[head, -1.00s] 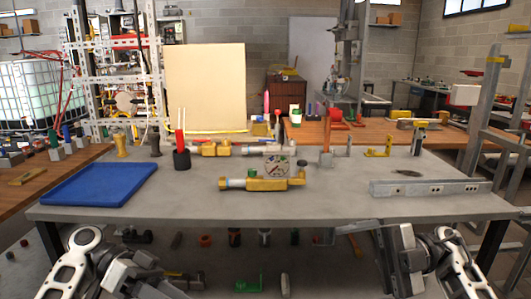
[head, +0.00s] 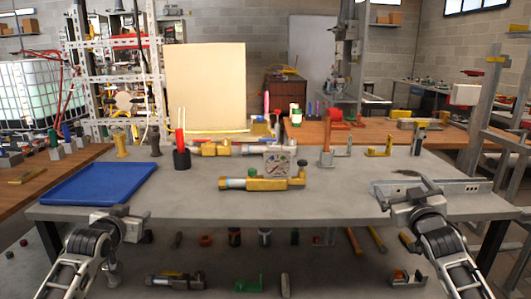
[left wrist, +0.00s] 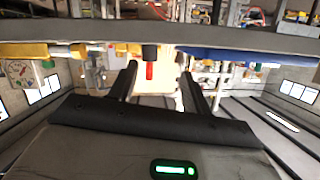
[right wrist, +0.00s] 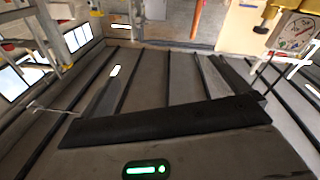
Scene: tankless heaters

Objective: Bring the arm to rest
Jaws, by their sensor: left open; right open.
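My left gripper (head: 128,222) is at the table's front left edge, in front of the blue tray (head: 98,186). In the left wrist view its two fingers (left wrist: 157,82) stand apart with nothing held between them. My right gripper (head: 392,192) is near the table's front right corner, and its image overlaps the left end of a grey metal rail (head: 472,187). In the right wrist view its fingers (right wrist: 160,85) are wide apart and empty. Whether either gripper touches the table cannot be told.
The grey table (head: 330,205) holds a brass valve piece (head: 265,184), a square gauge (head: 277,163), a red-handled tool in a black cup (head: 181,155) and brass fittings (head: 215,149). Its front middle is clear. Several parts lie on the lower level beneath it.

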